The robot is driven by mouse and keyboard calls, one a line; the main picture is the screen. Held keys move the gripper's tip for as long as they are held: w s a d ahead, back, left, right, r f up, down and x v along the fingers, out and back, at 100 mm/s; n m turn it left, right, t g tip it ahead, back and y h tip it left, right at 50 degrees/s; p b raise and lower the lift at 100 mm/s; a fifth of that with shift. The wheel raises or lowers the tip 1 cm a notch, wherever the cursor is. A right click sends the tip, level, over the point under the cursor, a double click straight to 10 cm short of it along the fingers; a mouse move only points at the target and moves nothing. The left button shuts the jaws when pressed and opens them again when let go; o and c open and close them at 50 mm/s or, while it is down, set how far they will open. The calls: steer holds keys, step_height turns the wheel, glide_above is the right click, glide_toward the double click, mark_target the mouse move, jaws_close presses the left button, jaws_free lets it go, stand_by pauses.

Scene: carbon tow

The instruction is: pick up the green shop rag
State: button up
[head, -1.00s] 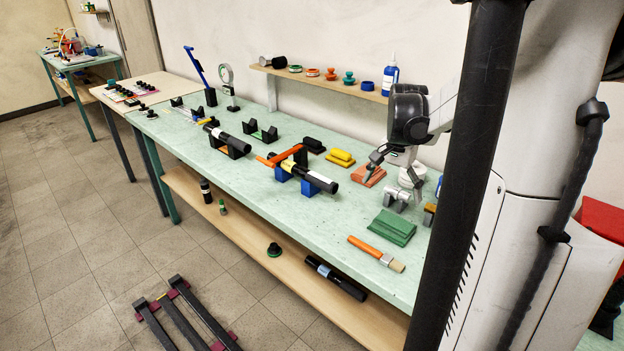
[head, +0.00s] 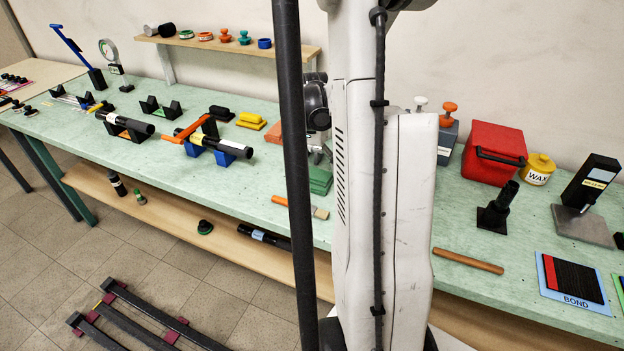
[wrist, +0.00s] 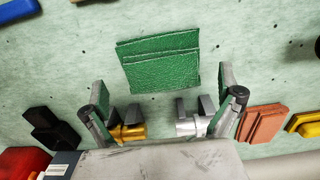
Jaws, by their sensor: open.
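The green shop rag (wrist: 160,65) lies folded flat on the pale green bench, in the upper middle of the wrist view. In the head view the rag (head: 320,180) is partly hidden by my own column. My gripper (wrist: 162,88) is open and empty. Its two fingers stand wide apart below the rag in the wrist picture, and the rag lies just beyond their tips. In the head view my gripper is mostly hidden behind my column.
A gold-coloured clamp (wrist: 128,131) and a silver clamp (wrist: 193,124) sit between the fingers in the wrist view. An orange-red block (wrist: 262,124) lies to their right. A brush (head: 303,207) lies in front of the rag. A red box (head: 494,153) stands to the right.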

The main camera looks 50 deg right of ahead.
mark_target(311, 175)
steer(key=shift+w+f, duration=0.1)
steer(key=shift+f, duration=2.2)
steer(key=shift+c, duration=0.5)
steer(key=c, duration=0.7)
steer(key=shift+r, duration=0.1)
